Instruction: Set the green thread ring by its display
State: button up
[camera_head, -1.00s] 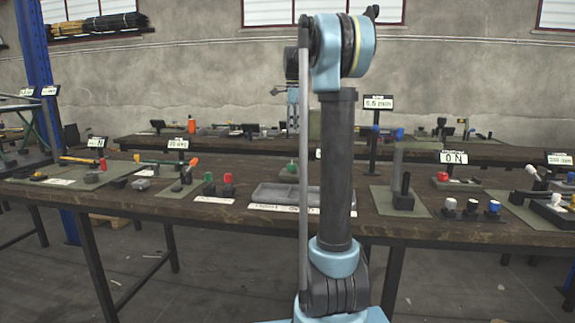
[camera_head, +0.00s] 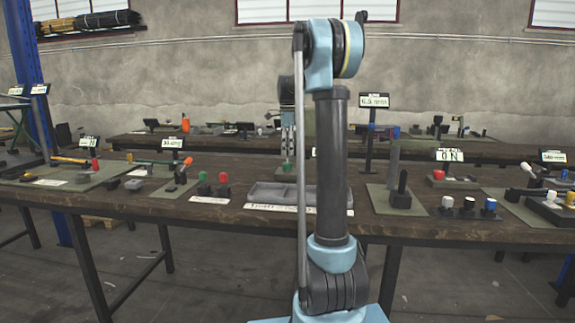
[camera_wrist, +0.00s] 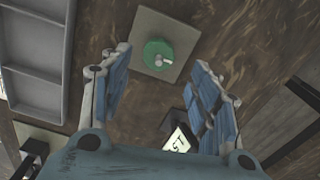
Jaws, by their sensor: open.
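The green thread ring (camera_wrist: 157,54) shows in the wrist view as a round green piece with a small pale handle, on a beige square plate (camera_wrist: 178,22). My gripper (camera_wrist: 160,59) is open and empty, with its blue-padded fingers to either side of the ring in the picture; I cannot tell the height gap. A small dark display (camera_wrist: 180,139) with a white face stands below the ring in that picture, its text only partly readable. In the head view a green piece (camera_head: 286,167) shows small beside my arm, which hides part of that area.
A grey compartment tray (camera_wrist: 35,63) lies left of the ring in the wrist view; the tray (camera_head: 268,191) also shows in the head view. Bare tabletop surrounds the plate.

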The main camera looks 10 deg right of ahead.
aim_at(287, 163)
notch_tip(287, 163, down, 6)
jog(key=shift+f, duration=0.25)
jog(key=shift+c, duration=0.2)
jog(key=c, duration=1)
